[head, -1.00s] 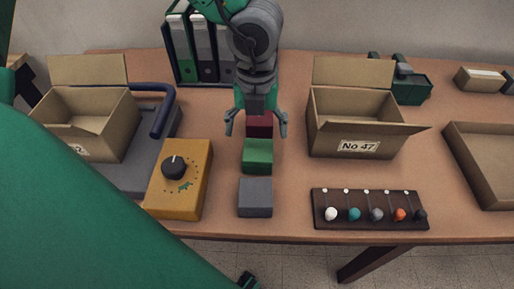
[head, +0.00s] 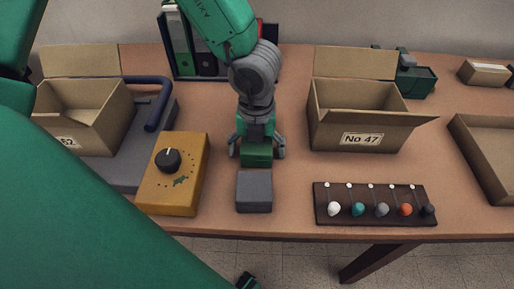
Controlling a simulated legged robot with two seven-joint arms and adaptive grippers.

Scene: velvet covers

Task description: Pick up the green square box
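The green square box (head: 257,155) lies on the brown table between a grey box and my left gripper's wrist. My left gripper (head: 257,150) is low over it, pointing down. One finger is on each side of the box, spread about as wide as before and not clearly pressed on it. The gripper's palm hides the far part of the box's top. The dark red box behind it is now hidden by my arm. My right gripper does not show clearly.
A grey box (head: 254,191) sits just in front. A yellow dial box (head: 173,174) is left, an open carton No 47 (head: 323,131) right, and a dark board with several coloured knobs (head: 375,219) front right. Binders (head: 203,61) stand behind.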

